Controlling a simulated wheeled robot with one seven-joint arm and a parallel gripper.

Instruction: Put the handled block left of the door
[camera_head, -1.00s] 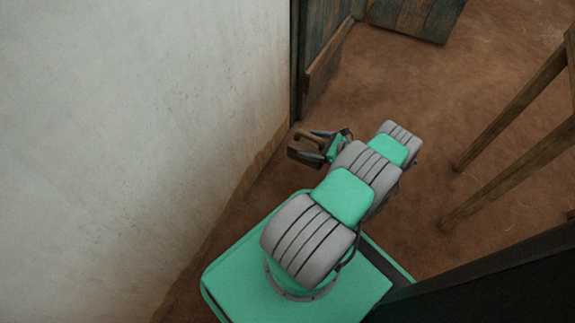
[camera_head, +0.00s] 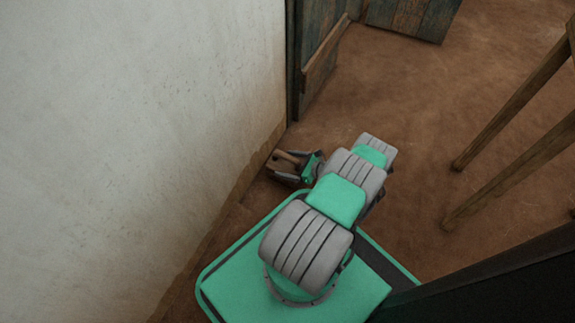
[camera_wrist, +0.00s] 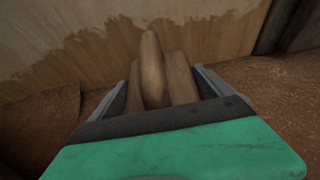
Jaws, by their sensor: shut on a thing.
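The handled block (camera_head: 285,164) is brown wood with a raised handle. My gripper (camera_head: 298,167) is shut on it, close to the foot of the white wall and short of the door. In the wrist view the block (camera_wrist: 153,75) sits between the two grey fingers of my gripper (camera_wrist: 160,88), in front of the stained wall base. Whether its underside touches the floor cannot be told. The door (camera_head: 318,55) is dark weathered wood with a lighter rail, at the top middle. The lower part of the block is hidden by my gripper.
The white wall (camera_head: 140,110) fills the left side, with a brown stained base. A wooden frame with slanted legs (camera_head: 505,120) stands at the right. Another dark wood panel (camera_head: 412,18) is at the top. The brown earth floor (camera_head: 410,90) between them is clear.

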